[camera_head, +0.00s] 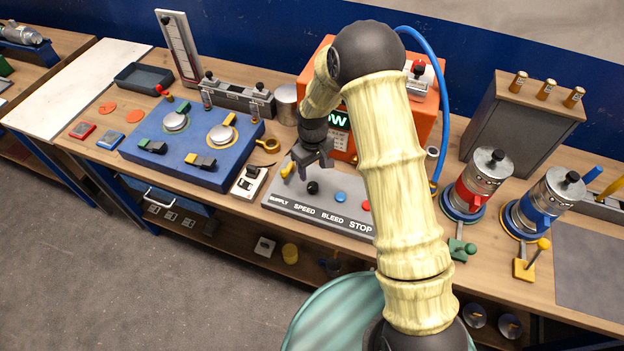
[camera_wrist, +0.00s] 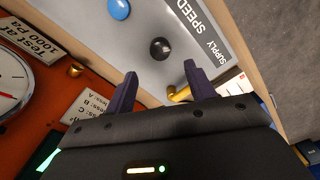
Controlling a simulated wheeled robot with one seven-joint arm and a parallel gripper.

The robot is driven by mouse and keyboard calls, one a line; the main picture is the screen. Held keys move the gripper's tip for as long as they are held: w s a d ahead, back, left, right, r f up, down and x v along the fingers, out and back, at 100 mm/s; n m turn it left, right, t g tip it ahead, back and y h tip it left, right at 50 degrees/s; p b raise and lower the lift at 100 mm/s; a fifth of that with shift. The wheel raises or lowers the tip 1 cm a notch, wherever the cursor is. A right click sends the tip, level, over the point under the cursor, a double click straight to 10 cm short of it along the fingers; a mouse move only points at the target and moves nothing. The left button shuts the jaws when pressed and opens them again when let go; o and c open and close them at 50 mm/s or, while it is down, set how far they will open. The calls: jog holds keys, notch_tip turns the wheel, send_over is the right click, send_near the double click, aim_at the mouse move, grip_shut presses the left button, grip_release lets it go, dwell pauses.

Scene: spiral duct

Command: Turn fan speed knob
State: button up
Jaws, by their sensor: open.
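The black speed knob (camera_head: 312,187) sits on the sloped grey control panel (camera_head: 284,203), above the printed word SPEED. It also shows in the wrist view (camera_wrist: 161,48), ahead of my gripper and apart from it. My gripper (camera_head: 310,165) hangs over the panel's back part. In the wrist view its two dark fingers (camera_wrist: 157,85) are spread with nothing between them. A yellow lever (camera_head: 287,168) stands above the SUPPLY label, close by the gripper, and it shows near the right finger in the wrist view (camera_wrist: 179,94). A blue button (camera_head: 340,196) is right of the knob.
An orange box with a dial and lit display (camera_head: 338,119) stands behind the panel. A blue two-burner unit (camera_head: 190,165) and a small switch plate (camera_head: 249,181) are to the left. Red (camera_head: 475,183) and blue (camera_head: 543,205) canisters stand right.

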aim_at(313, 185)
notch_tip(313, 185, down, 8)
jog(key=shift+r+p, duration=0.1)
jog(key=shift+p, duration=1.15)
jog(key=c, duration=1)
